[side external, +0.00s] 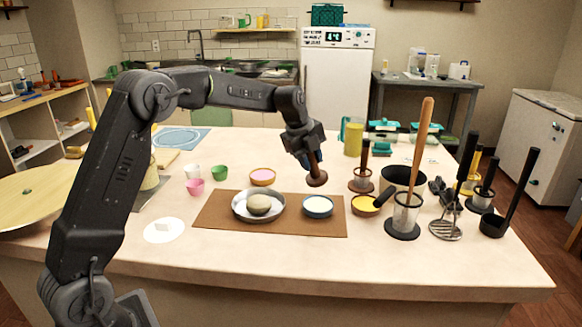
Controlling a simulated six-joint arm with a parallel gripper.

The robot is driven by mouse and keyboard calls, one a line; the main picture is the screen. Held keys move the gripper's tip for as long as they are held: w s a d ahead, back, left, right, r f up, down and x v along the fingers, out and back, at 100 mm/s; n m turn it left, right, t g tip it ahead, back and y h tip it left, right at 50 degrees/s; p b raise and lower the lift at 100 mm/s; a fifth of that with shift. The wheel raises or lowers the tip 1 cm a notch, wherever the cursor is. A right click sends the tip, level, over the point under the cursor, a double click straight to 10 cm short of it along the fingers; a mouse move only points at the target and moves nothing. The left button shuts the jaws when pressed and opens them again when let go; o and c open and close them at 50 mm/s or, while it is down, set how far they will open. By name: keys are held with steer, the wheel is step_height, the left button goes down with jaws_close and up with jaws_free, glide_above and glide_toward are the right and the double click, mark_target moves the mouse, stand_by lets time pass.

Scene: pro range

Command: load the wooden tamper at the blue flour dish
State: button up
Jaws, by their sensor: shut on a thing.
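My gripper (308,161) is shut on the wooden tamper (317,179), a dark brown tool with a round flat head pointing down. It is held in the air, tilted slightly, above and behind the blue flour dish (318,212). The dish is a small blue bowl with white flour inside, on the right part of the brown mat (222,222). The tamper's head looks apart from the dish. The tamper's upper part is hidden in my gripper.
A pale dough ball (258,203) lies in a grey metal dish (279,211) left of the flour dish. A yellow-filled bowl (365,206) stands right. Upright tools in holders, including a black-based holder (402,230), crowd the right side. The front counter edge is clear.

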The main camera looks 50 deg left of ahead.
mark_target(312, 178)
steer(key=shift+w+f, duration=0.15)
steer(key=shift+w, duration=0.2)
steer(key=shift+f, duration=2.85)
steer(key=shift+f, duration=0.75)
steer(key=shift+r, duration=0.1)
steer(key=shift+r, duration=3.45)
